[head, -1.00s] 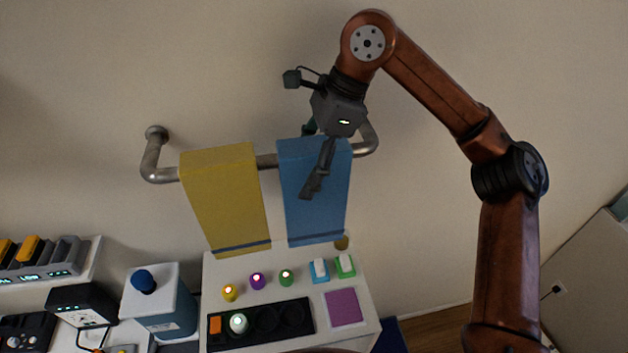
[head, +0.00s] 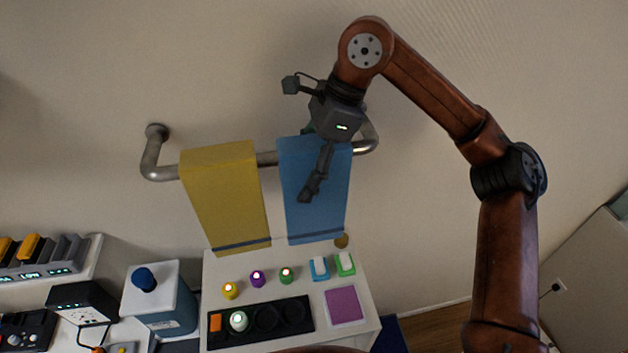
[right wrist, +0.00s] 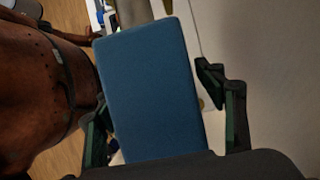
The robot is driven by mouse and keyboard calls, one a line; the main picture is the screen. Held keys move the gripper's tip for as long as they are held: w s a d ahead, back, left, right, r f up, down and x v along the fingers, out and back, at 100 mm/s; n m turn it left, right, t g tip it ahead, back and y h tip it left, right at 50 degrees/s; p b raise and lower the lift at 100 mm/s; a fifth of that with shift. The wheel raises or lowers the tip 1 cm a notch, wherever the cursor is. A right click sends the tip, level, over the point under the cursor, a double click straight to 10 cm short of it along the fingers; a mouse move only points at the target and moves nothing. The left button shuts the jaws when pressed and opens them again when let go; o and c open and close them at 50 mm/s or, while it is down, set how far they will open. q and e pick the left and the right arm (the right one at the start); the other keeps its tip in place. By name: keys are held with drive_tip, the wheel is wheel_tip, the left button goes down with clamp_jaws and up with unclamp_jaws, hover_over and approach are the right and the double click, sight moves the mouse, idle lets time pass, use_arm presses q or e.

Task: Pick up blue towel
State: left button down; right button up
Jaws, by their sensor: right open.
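The blue towel (head: 305,205) hangs over the right part of a metal rail on the wall, with a dark stripe near its lower edge. It also fills the middle of the right wrist view (right wrist: 155,95). My right gripper (head: 308,192) is at the towel's upper part, one finger showing in front of it and the far finger hidden. In the right wrist view the open fingers (right wrist: 165,120) stand on either side of the towel, with a clear gap on the right. I cannot tell whether the left finger touches it. My left gripper is not in view.
A yellow towel (head: 225,195) hangs on the same rail (head: 158,172), left of the blue one. Below stands a white panel (head: 362,318) with lit buttons, switches and a purple square (head: 344,305). A box with a blue knob (head: 144,280) is at lower left.

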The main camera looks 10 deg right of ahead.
drive_tip(key=shift+c, duration=0.5)
drive_tip(key=c, duration=1.3)
